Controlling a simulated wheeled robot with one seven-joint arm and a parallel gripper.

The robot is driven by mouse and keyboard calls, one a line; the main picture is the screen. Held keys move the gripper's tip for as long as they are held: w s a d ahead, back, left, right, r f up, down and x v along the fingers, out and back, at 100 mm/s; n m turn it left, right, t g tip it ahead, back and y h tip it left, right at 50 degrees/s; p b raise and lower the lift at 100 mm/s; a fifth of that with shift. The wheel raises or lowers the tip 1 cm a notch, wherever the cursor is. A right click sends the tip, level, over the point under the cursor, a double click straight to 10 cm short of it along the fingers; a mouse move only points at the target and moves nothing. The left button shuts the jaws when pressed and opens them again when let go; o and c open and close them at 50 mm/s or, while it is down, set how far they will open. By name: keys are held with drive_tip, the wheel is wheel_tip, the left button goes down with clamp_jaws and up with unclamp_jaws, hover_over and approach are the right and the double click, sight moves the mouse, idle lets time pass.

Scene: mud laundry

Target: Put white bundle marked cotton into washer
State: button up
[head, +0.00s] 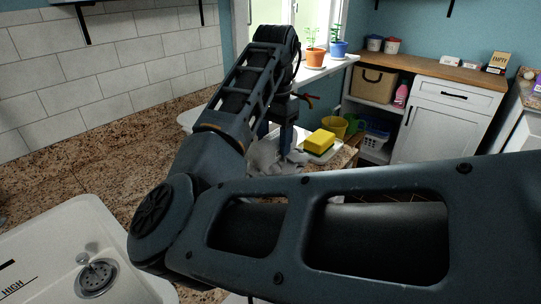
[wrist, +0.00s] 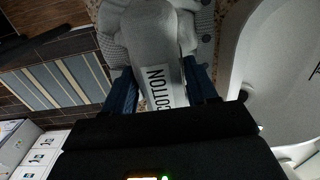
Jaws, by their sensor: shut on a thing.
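The white bundle (wrist: 150,40) shows in the wrist view between my gripper's two dark blue fingers, with its label reading COTTON facing the camera. My gripper (wrist: 162,84) is shut on the bundle. In the head view my gripper (head: 284,150) points down at the bundle (head: 264,158), a pale grey-white heap at the far end of the granite counter. My arm hides part of it. I cannot tell whether the bundle is lifted clear of the surface. I cannot make out a washer in either view.
A yellow sponge-like block (head: 320,141) lies right of my gripper. A white sink (head: 70,240) is at the front left. Behind stand a wooden-topped white cabinet (head: 445,125), a brown basket (head: 373,84) and potted plants (head: 316,57) on the sill. My arm blocks the lower right.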

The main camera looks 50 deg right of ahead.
sight(272, 157)
drive_tip(key=shift+a+f, duration=0.3)
drive_tip(key=shift+a, duration=0.15)
drive_tip(key=shift+f+p, duration=0.3)
drive_tip(key=shift+f, duration=1.7)
drive_tip(key=shift+f, duration=0.1)
drive_tip(key=o, duration=1.5)
drive_tip(key=shift+o, duration=0.2)
